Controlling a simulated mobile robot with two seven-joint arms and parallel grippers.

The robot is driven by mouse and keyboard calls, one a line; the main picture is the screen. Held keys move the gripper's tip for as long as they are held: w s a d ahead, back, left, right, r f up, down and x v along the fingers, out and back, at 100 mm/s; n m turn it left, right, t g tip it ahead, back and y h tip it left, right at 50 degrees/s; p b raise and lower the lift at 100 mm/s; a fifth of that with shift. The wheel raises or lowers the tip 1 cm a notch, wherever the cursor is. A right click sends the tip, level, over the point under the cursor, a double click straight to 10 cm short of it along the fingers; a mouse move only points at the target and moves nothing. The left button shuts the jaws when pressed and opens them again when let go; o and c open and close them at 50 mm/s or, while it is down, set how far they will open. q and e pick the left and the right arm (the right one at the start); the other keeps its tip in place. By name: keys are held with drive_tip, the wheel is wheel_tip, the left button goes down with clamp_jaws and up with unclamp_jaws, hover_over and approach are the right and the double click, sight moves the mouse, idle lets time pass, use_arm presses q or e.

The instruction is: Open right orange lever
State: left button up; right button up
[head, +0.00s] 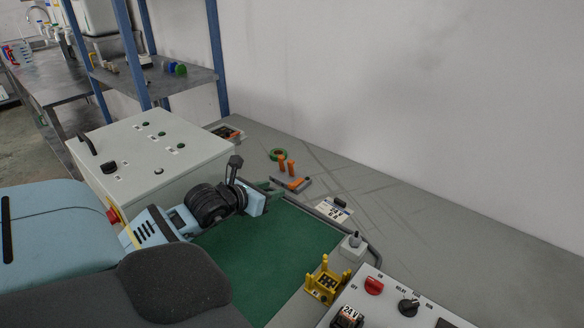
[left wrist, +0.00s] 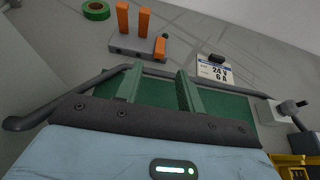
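A small grey block (head: 304,184) with orange levers lies on the grey bench, and it also shows in the left wrist view (left wrist: 128,45). Two orange levers (left wrist: 122,18) (left wrist: 143,22) stand upright from it. The right orange lever (left wrist: 160,48) lies low against the block's right end and also shows in the head view (head: 296,183). My left gripper (head: 270,190) is just in front of the block, apart from it. Its two green fingers (left wrist: 158,78) are spread with nothing between them. My right gripper is not in view.
A green tape roll (head: 278,154) lies behind the block. A 24 V label plate (head: 333,210) lies to its right. A dark-railed green mat (head: 270,245) is below my gripper. A yellow holder (head: 325,283) and a switch panel (head: 395,305) are front right; a white control box (head: 150,165) is left.

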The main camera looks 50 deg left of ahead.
sight(291, 184)
use_arm(q)
drive_tip(key=shift+x, duration=3.85)
clamp_jaws()
